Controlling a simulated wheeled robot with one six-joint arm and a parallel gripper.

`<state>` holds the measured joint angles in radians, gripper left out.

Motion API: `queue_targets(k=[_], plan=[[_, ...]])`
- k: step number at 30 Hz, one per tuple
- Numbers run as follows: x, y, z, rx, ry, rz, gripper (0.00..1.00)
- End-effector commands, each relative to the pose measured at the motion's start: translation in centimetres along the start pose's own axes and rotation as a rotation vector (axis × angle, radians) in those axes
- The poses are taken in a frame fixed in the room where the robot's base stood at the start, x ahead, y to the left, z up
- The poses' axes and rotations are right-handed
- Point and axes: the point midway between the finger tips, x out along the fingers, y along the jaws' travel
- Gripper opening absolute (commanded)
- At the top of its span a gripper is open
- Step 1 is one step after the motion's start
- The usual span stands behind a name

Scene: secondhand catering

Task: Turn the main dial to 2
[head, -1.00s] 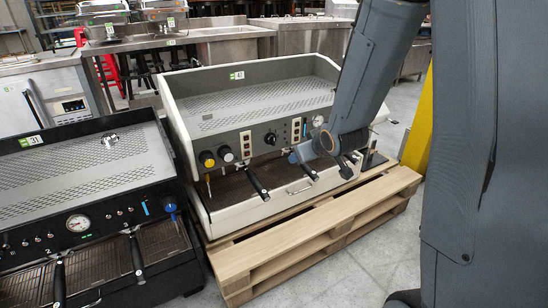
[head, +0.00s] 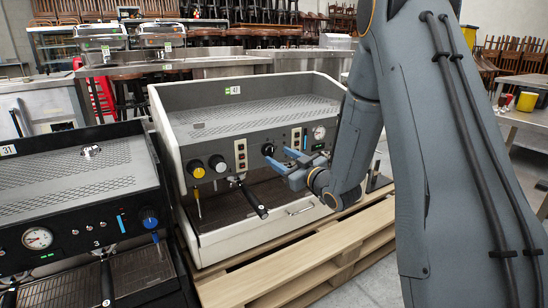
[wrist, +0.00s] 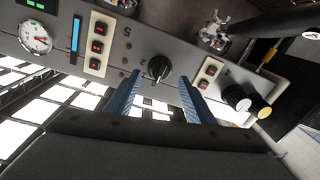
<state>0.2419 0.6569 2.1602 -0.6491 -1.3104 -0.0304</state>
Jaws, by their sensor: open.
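The main dial appears to be the round black knob (head: 268,149) in the middle of the cream espresso machine's front panel. In the wrist view the black knob (wrist: 160,68) shows a pale pointer line toward the picture's bottom; small marks around it are too unclear to read surely. My gripper (head: 279,167) is open in front of the panel, its blue fingers pointing at the knob. In the wrist view my gripper (wrist: 159,77) has one finger on each side of the knob, with gaps between. Contact cannot be told.
Beside the knob are button strips (head: 240,154), a gauge (head: 319,132) and yellow and white knobs (head: 217,163). A portafilter handle (head: 252,200) juts out below. The machine stands on a wooden pallet (head: 300,248). A black espresso machine (head: 75,180) stands close at left.

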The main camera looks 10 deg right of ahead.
Motion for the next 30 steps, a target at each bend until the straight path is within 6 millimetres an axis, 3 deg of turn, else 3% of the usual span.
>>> queue_targets(k=[3,9,19,26,30], plan=[[1.9,-0.1,0.1,0.000,0.001,-0.001,0.49],[3.7,0.0,0.1,0.000,-0.001,0.001,0.49],[4.0,0.0,0.0,0.001,-0.002,0.001,0.49],[4.0,0.0,0.0,0.001,-0.002,0.001,0.10],[4.0,0.0,0.0,0.003,-0.002,0.001,0.07]])
